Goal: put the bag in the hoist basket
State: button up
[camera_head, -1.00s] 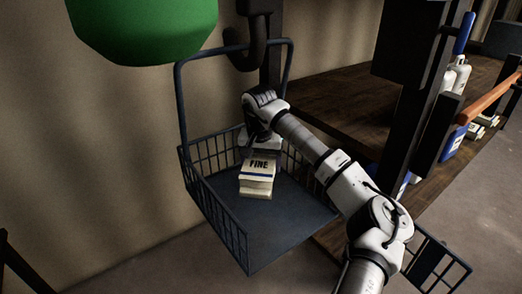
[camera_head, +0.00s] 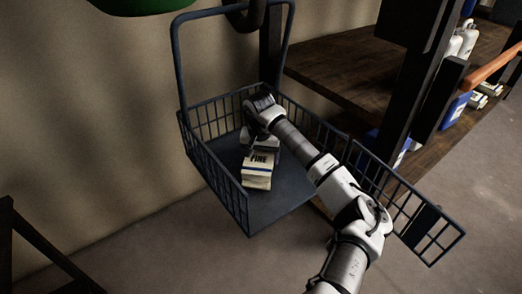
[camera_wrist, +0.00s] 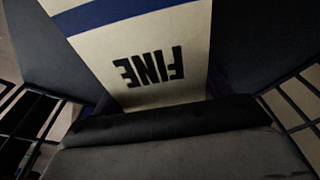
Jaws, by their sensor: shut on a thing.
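The bag (camera_head: 257,178) is a cream block with a dark band and the word FINE. It is inside the hoist basket (camera_head: 243,205), a dark wire-sided basket with a flat floor and a tall handle frame. My gripper (camera_head: 262,146) reaches in over the basket and is shut on the bag's back end. In the wrist view the bag (camera_wrist: 150,55) fills the upper middle, with FINE upside down and a blue stripe. The fingertips are hidden there. The bag appears at or close to the basket floor; I cannot tell if it touches.
A hook (camera_head: 245,17) meets the top of the handle frame. An open barred gate (camera_head: 407,200) extends from the basket's right side. A wooden shelf (camera_head: 335,90) with white bottles (camera_head: 467,40) stands behind. A green object (camera_head: 140,5) hangs at upper left.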

jog(key=shift+r, duration=0.1)
jog(key=o, duration=1.8)
jog(key=shift+c, duration=0.2)
jog(key=r, duration=0.4)
jog(key=s+r, duration=0.1)
jog(key=r, duration=0.7)
jog(key=shift+s+a, duration=0.1)
jog(key=shift+s, duration=0.3)
